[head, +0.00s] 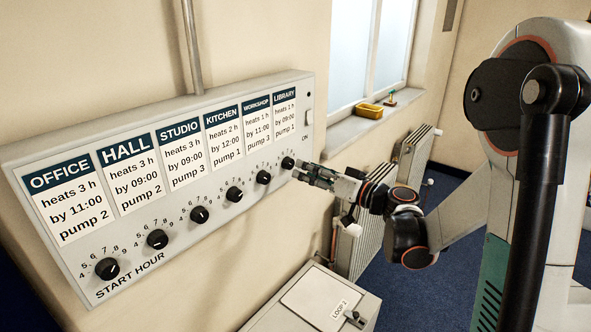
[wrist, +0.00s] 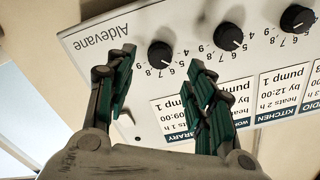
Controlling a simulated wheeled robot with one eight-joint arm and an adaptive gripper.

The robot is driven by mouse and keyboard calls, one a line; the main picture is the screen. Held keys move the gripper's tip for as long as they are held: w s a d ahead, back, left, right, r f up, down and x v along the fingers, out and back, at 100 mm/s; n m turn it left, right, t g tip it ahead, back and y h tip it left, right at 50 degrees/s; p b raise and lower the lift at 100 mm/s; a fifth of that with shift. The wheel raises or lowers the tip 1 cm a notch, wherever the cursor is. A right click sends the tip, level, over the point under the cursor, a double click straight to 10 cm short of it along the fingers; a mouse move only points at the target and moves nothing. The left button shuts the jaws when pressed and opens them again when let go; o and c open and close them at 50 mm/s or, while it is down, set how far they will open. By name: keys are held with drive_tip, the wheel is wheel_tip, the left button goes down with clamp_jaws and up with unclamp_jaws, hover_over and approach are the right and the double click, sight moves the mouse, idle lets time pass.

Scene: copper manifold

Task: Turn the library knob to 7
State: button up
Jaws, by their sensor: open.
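The library knob (head: 288,163) is the black round knob at the right end of the row on the panel, below the LIBRARY label (head: 285,97). In the wrist view, which is upside down, the library knob (wrist: 160,55) shows between and beyond my fingertips. My gripper (head: 301,172) is close to the knob in the head view, on its right. In the wrist view my gripper (wrist: 159,59) is open, with one green-padded finger on each side of the knob. I cannot tell whether a finger touches it. The number its pointer faces is too small to read surely.
The white panel (head: 130,95) holds several other knobs; the workshop knob (head: 263,177) is the nearest. A switch (head: 309,117) sits at the panel's right edge. A grey box (head: 318,300) stands below. A yellow tray (head: 369,110) sits on the windowsill.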

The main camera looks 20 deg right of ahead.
sight(291, 165)
drive_tip(key=x, duration=0.5)
drive_tip(key=shift+b, duration=0.3)
drive_tip(key=c, duration=1.1)
